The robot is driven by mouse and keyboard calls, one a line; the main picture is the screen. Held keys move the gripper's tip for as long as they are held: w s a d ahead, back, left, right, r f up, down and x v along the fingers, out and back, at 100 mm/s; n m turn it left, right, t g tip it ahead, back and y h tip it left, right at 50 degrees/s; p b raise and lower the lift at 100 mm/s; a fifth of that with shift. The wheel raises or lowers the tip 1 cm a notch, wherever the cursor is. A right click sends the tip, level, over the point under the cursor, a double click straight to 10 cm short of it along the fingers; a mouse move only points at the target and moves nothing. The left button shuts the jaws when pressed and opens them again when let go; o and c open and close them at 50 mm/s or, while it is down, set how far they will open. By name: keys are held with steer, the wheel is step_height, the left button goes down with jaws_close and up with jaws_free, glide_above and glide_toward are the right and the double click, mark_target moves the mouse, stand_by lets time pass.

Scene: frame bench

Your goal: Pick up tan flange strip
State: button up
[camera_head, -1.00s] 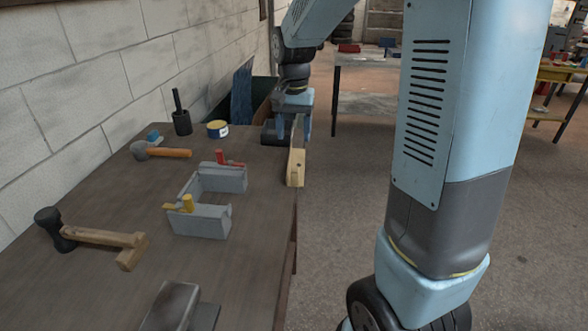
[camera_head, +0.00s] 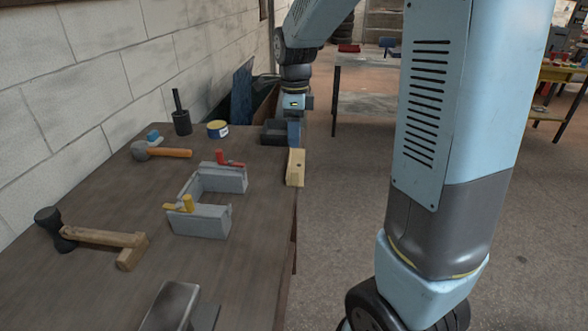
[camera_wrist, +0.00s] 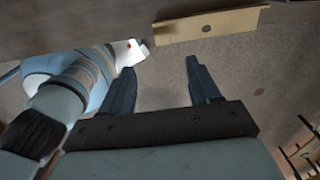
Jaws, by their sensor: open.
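The tan flange strip (camera_head: 295,168) lies at the right edge of the bench, with a small dark hole in its face. In the wrist view the strip (camera_wrist: 212,25) shows at the top, beyond the fingertips, partly along the bench edge. My gripper (camera_head: 296,140) is just behind the strip in the head view, seen side-on. In the wrist view my gripper (camera_wrist: 160,64) has its two blue fingers apart, with only floor between them. The fingers do not touch the strip.
A black tray (camera_head: 274,132) stands beside my gripper. On the bench (camera_head: 75,185) are a grey U-shaped fixture (camera_head: 200,220) with yellow and red clamps, a hammer (camera_head: 165,153), a black-headed mallet (camera_head: 85,235) and a round tin (camera_head: 217,129). Floor lies open to the right.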

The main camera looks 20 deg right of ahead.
mark_target(295, 169)
step_height(295, 169, down, 8)
steer(key=shift+f, duration=0.2)
steer(key=shift+w+d+f, duration=0.1)
steer(key=shift+w+f, duration=0.05)
steer(key=shift+f, duration=1.15)
steer(key=shift+w+f, duration=0.1)
steer(key=shift+f, duration=1.15)
jaws_close()
